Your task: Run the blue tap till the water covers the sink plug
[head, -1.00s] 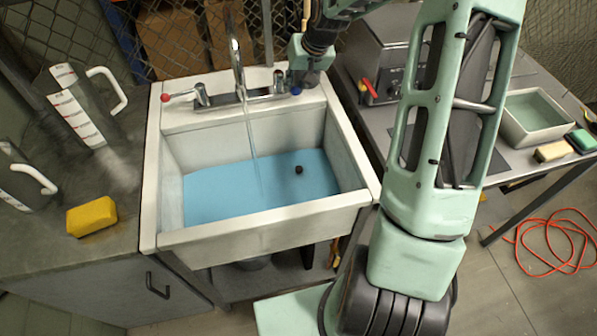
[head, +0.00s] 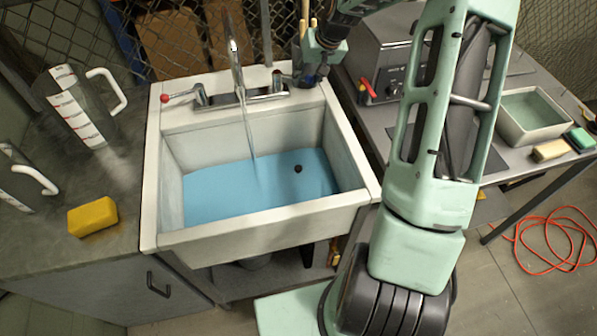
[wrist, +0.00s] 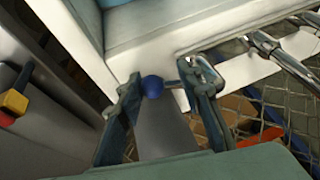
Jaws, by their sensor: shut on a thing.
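The white sink (head: 150,190) holds pale blue water (head: 225,190) over its floor. A small dark knob, the sink plug (head: 299,169), shows in the water toward the right; I cannot tell whether its top is above or below the surface. A stream (head: 250,140) falls from the chrome spout (head: 235,60) into the basin. My gripper (head: 309,76) is at the sink's back right corner, over the blue tap, hiding its handle in the head view. In the wrist view, the blue tap's knob (wrist: 152,86) sits between the fingers of my gripper (wrist: 160,92), which is shut on it.
The red tap (head: 166,98) is at the back left of the sink. Measuring jugs (head: 82,112) and a yellow sponge (head: 92,216) stand on the left counter. A grey machine (head: 385,60) and a tray of water (head: 500,130) are on the right table. Orange cable (head: 520,250) lies on the floor.

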